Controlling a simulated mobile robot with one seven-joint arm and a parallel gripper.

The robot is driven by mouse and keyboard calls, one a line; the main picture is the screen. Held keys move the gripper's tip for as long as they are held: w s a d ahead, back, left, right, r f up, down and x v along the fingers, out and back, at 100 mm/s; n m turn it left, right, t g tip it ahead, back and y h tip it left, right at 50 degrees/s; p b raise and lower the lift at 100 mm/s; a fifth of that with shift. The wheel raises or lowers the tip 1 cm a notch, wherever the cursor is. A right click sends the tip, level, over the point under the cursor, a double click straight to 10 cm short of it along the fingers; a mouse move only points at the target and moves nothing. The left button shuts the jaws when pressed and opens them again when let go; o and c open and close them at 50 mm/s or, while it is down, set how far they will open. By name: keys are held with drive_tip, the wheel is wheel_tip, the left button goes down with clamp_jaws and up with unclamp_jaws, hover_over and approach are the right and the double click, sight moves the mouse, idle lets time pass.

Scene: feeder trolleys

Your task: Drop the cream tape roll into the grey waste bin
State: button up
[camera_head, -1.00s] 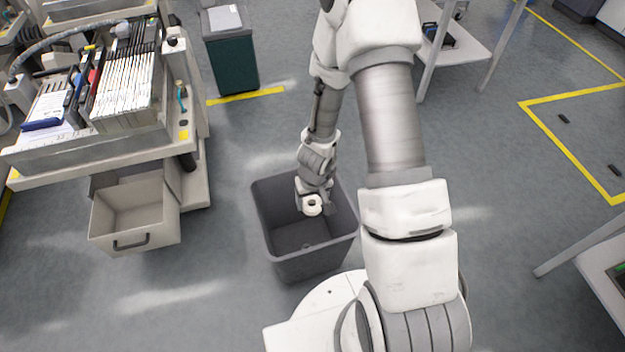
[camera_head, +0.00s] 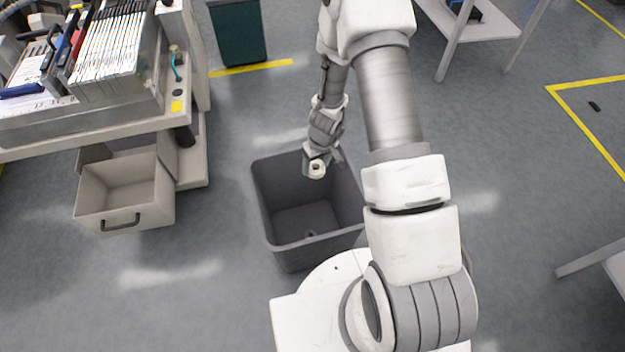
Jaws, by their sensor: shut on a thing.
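The cream tape roll (camera_head: 317,169) is small and ring-shaped, held at the end of my arm. My gripper (camera_head: 318,165) is shut on it. The roll shows over the far part of the grey waste bin (camera_head: 262,205), a dark, open-topped square bin on the floor. How high the roll is above the rim or inside the bin I cannot tell. The bin's right rim is partly hidden behind my arm. A small dark thing (camera_head: 311,233) shows on the bin's floor, too small to name.
A feeder trolley (camera_head: 90,125) with an open drawer (camera_head: 140,195) stands at the left. A green bin (camera_head: 238,32) stands at the back behind a yellow floor line (camera_head: 250,68). A table leg (camera_head: 600,255) shows at the right. Floor left of the grey bin is clear.

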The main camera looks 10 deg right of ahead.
drive_tip(key=w+f+n+b, duration=0.2)
drive_tip(key=f+b, duration=0.4)
drive_tip(key=f, duration=0.3)
drive_tip(key=w+f+n+b, duration=0.2)
drive_tip(key=w+f+b, duration=0.2)
drive_tip(key=f+b, duration=0.3)
wheel_tip(320, 180, down, 3)
drive_tip(key=shift+d+f, duration=0.15)
drive_tip(key=o, duration=1.3)
drive_tip(key=shift+o, duration=0.2)
wheel_tip(320, 180, up, 17)
drive_tip(key=s+d+p, duration=0.1)
drive_tip(key=s+p, duration=0.1)
drive_tip(key=p, duration=0.3)
drive_tip(key=shift+d, duration=0.3)
drive_tip(key=shift+r, duration=0.2)
